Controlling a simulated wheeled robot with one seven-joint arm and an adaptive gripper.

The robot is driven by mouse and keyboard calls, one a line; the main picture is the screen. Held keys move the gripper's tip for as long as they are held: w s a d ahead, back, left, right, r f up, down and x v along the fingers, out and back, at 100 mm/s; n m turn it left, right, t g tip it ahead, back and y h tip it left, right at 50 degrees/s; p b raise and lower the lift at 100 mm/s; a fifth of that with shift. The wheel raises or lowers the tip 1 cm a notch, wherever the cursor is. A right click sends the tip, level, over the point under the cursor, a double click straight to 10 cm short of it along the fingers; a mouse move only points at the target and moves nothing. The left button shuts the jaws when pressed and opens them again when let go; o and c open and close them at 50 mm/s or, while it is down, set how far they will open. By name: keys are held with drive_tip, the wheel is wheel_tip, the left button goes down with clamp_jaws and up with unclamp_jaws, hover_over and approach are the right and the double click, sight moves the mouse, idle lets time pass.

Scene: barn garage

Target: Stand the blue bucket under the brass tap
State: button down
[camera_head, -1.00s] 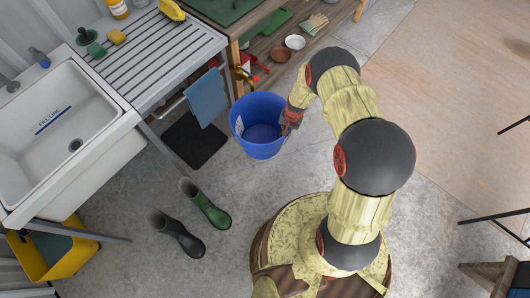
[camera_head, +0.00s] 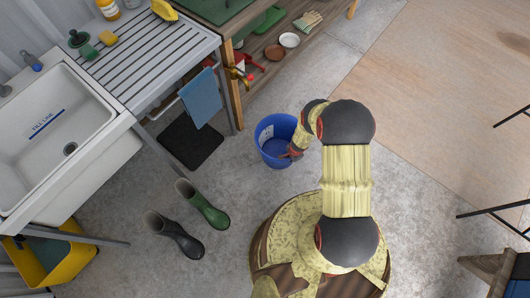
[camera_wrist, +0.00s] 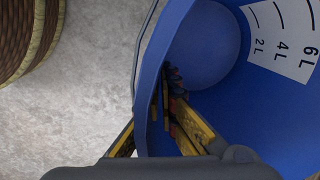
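The blue bucket (camera_head: 279,129) is upright or nearly so, right of the black mat (camera_head: 190,146), over the concrete floor. Whether its base touches the floor I cannot tell. In the wrist view the empty bucket (camera_wrist: 205,45) shows a white litre scale inside. My gripper (camera_head: 293,152) is at the bucket's near right rim. In the wrist view my gripper (camera_wrist: 164,96) is shut on the bucket's wall, one finger outside and one inside. The brass tap (camera_head: 238,72) is on the wooden bench's left end, up and left of the bucket and apart from it.
A blue towel (camera_head: 202,98) hangs from a rail by the mat. Green and dark boots (camera_head: 203,205) stand left of my base. A white sink (camera_head: 50,140) is at the left. The bench's lower shelf (camera_head: 300,50) holds bowls and gloves. Floor between bucket and mat is clear.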

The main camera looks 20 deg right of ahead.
drive_tip(key=w+a+f+b, duration=0.2)
drive_tip(key=w+f, duration=0.1)
drive_tip(key=w+a+f+b, duration=0.2)
drive_tip(key=w+b, duration=0.1)
drive_tip(key=w+a+f+b, duration=0.3)
drive_tip(key=w, duration=0.1)
drive_tip(key=shift+a+f, duration=0.1)
drive_tip(key=shift+f, duration=0.2)
drive_tip(key=shift+w+a+f+b, duration=0.25)
drive_tip(key=shift+w+f+b, duration=0.05)
drive_tip(key=shift+b, duration=0.15)
drive_tip(key=shift+w+a+f+b, duration=0.15)
drive_tip(key=shift+w+f+b, duration=0.05)
drive_tip(key=shift+f+b, duration=0.25)
wheel_tip(320, 180, down, 3)
drive_tip(key=shift+r+b, duration=0.15)
drive_tip(key=shift+b, duration=0.55)
drive_tip(key=shift+r, duration=0.1)
drive_tip(key=c, duration=2.5)
unclamp_jaws()
drive_tip(key=shift+s, duration=0.1)
drive_tip(key=o, duration=0.4)
drive_tip(key=shift+f, duration=0.2)
drive_tip(key=shift+o, duration=0.3)
